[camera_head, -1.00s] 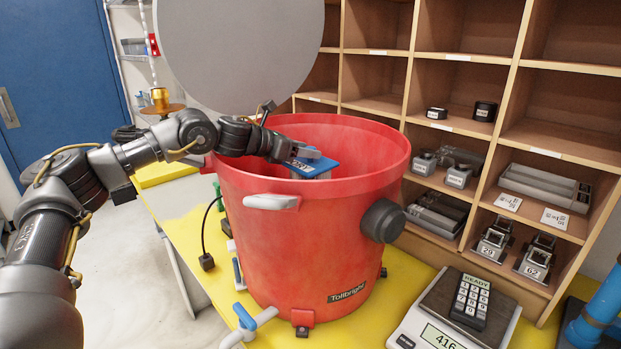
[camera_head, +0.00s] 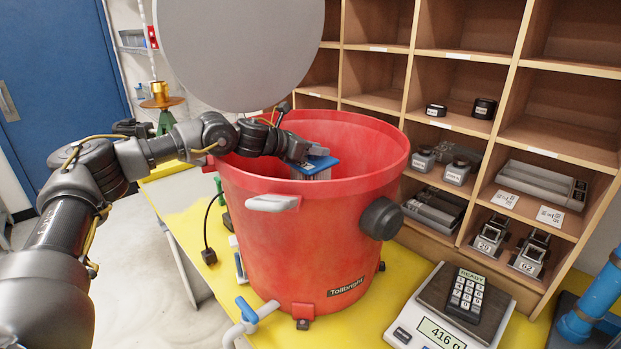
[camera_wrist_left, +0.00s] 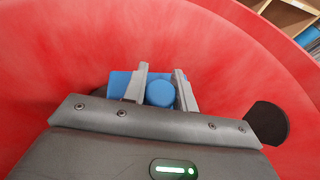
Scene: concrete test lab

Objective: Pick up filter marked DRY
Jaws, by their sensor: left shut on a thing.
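A blue-topped filter (camera_head: 322,164) with a pale body below sits inside the open mouth of the red bucket (camera_head: 290,240), near the rim. No marking on it is readable now. My left gripper (camera_head: 302,160) reaches over the bucket's left rim and is shut on it. In the left wrist view the gripper's fingers stand on either side of the round blue knob (camera_wrist_left: 160,93), with a blue plate (camera_wrist_left: 119,84) behind. The filter's lower part is hidden by the bucket wall. My right gripper is not in view.
The bucket stands on a yellow table (camera_head: 190,225). A scale (camera_head: 455,318) with a keypad device on it is at the front right. A wooden shelf (camera_head: 462,125) with small equipment stands behind. A large grey disc (camera_head: 240,50) hangs above the bucket, its rim overlapping the shelf.

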